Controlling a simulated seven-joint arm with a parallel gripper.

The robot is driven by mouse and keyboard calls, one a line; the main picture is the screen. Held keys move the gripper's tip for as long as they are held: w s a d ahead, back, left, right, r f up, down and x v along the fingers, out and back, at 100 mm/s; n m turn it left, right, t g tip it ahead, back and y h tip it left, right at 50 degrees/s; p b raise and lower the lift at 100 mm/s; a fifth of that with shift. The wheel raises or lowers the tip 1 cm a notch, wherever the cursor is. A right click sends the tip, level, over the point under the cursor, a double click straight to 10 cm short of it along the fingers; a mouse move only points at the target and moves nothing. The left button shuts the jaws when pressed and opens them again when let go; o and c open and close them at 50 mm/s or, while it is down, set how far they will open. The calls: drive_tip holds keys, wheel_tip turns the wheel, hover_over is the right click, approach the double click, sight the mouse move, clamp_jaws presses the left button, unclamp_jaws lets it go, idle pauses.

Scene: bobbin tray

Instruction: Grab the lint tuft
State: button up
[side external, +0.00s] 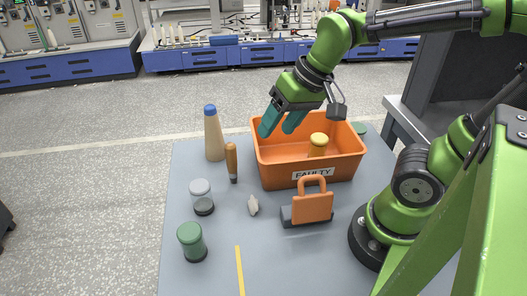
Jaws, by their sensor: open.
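The lint tuft (253,205) looks like a small, pale grey, uneven lump. It lies on the grey table in front of the orange bin, left of the orange padlock-shaped object. My gripper (276,128) is open, with teal fingers pointing down over the back left part of the orange bin. It is well above and behind the tuft, and apart from it. I see nothing between the fingers.
The orange bin (290,182), labelled FAULTY, holds a yellow-capped jar (318,145). A yellow strip (239,270) lies in front.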

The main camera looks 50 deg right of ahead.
drive_tip(key=w+a+f+m+g+h, duration=0.1)
drive_tip(key=w+a+f+m+g, duration=0.15)
drive_tip(key=w+f+g, duration=0.25)
drive_tip(key=m, duration=0.3)
hover_over(253, 200)
drive_tip(key=d, duration=0.1)
drive_tip(key=f, duration=1.1)
drive_tip(key=shift+w, duration=0.2)
drive_tip(key=shift+s+a+f, duration=0.1)
drive_tip(key=shift+a+f, duration=0.05)
drive_tip(key=shift+f, duration=0.7)
drive_tip(key=shift+s+a+f, duration=0.1)
drive_tip(key=shift+a+f, duration=0.1)
drive_tip(key=shift+f, duration=0.65)
drive_tip(key=shift+a+f, duration=0.15)
drive_tip(key=shift+f, duration=0.7)
clamp_jaws()
